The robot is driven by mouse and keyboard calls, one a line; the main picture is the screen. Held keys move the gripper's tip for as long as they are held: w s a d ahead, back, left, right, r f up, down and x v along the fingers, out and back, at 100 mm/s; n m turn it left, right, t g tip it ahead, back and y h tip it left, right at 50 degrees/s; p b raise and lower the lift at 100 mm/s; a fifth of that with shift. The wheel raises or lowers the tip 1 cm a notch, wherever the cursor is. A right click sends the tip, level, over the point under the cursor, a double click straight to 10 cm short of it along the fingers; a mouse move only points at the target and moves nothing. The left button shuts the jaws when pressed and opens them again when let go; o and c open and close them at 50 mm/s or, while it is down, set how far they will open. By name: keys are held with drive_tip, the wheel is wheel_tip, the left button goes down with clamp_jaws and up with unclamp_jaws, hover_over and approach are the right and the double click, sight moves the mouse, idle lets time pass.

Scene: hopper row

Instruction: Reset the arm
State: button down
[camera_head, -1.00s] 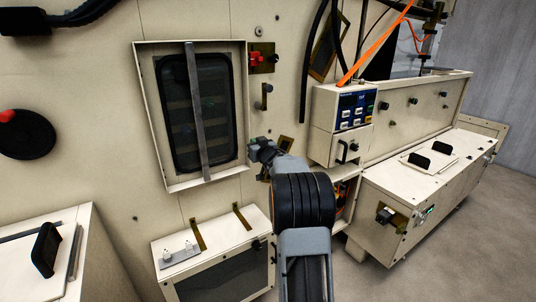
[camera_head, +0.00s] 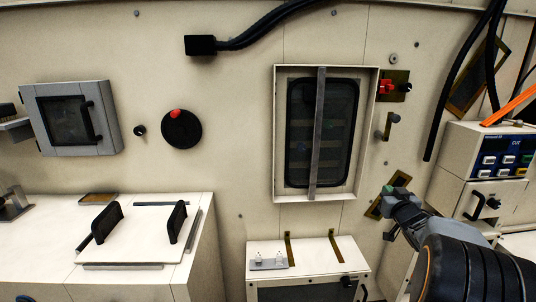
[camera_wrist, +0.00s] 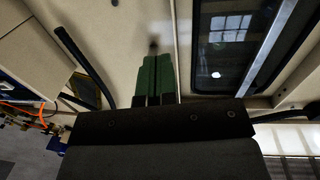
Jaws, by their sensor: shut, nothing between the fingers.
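My gripper (camera_head: 396,190) is at the lower right of the head view, with my dark arm behind it. It is in front of the beige wall, below and right of a framed dark window (camera_head: 335,130) with a grey vertical bar across it. In the wrist view the green fingers of my gripper (camera_wrist: 156,62) lie side by side, closed, with nothing between them. The window (camera_wrist: 232,45) also shows at the upper right of the wrist view. The lower part of my arm is outside the head view.
Left is a white cabinet (camera_head: 205,262) with black handles, under a grey wall box (camera_head: 72,118). A red-knobbed black disc (camera_head: 181,131) is on the wall. A low box (camera_head: 270,246) stands below the window. A panel with buttons (camera_head: 500,143) and hanging black cables (camera_head: 458,85) are right.

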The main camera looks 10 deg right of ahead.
drive_tip(key=s+d+f+m+g+h, duration=0.3)
drive_tip(key=s+f+g, duration=0.25)
drive_tip(key=f, duration=0.25)
drive_tip(key=s+a+g+p, duration=0.4)
drive_tip(key=s+a+g, duration=0.1)
drive_tip(key=a, duration=0.1)
drive_tip(key=s+a+r+n+g+y+p, duration=0.1)
drive_tip(key=s+a+r+y+p, duration=0.1)
drive_tip(key=a, duration=0.6)
drive_tip(key=s+a+r+n+g+y+p, duration=0.1)
drive_tip(key=s+a+r+n+y+p, duration=0.1)
drive_tip(key=s+a+r+p, duration=0.3)
drive_tip(key=s+a+r+n+g+y+p, duration=0.1)
drive_tip(key=s+a+r+p, duration=0.3)
drive_tip(key=a, duration=0.9)
drive_tip(key=shift+s+r+n+y, duration=0.5)
drive_tip(key=shift+s+y, duration=0.2)
drive_tip(key=shift+s, duration=0.3)
